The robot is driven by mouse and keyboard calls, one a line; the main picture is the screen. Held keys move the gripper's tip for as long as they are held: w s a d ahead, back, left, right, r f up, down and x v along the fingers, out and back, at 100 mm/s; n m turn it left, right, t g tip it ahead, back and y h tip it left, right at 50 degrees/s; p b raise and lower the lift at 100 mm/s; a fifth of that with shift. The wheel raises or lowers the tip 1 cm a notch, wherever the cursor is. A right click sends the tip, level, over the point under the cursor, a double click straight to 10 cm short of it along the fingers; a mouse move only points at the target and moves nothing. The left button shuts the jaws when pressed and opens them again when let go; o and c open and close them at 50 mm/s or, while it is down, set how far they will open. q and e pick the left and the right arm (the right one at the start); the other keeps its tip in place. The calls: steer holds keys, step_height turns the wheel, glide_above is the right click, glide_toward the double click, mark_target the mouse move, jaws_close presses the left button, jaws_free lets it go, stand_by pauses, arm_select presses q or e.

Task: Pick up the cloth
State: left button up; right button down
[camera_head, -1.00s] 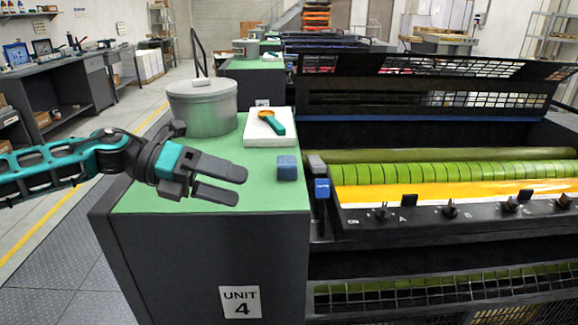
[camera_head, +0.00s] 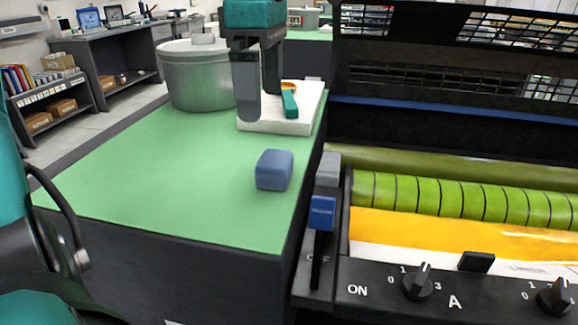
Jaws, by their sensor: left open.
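A small blue block-like bundle with rounded edges (camera_head: 274,170), which I take to be the cloth, lies on the green top (camera_head: 150,165) of the press unit near its right edge. My left gripper (camera_head: 259,106) points down behind and above it in the picture, in front of the grey tin and part of the white pad. Its two dark fingers are apart with nothing between them, and it is clear of the blue bundle. My right gripper is not in view.
A grey lidded tin (camera_head: 195,80) stands at the back of the green top. The blue lever (camera_head: 322,212) and press rollers are at right. The green top's front left is clear.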

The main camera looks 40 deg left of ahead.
arm_select(q)
steer(key=b, duration=0.1)
glide_above(265, 157)
steer(key=f, duration=0.6)
steer(key=shift+s, duration=0.25)
steer(key=f, duration=0.5)
steer(key=shift+w+f+b, duration=0.25)
steer(key=shift+f+b, duration=0.15)
steer(key=shift+r, duration=0.1)
steer(key=c, duration=1)
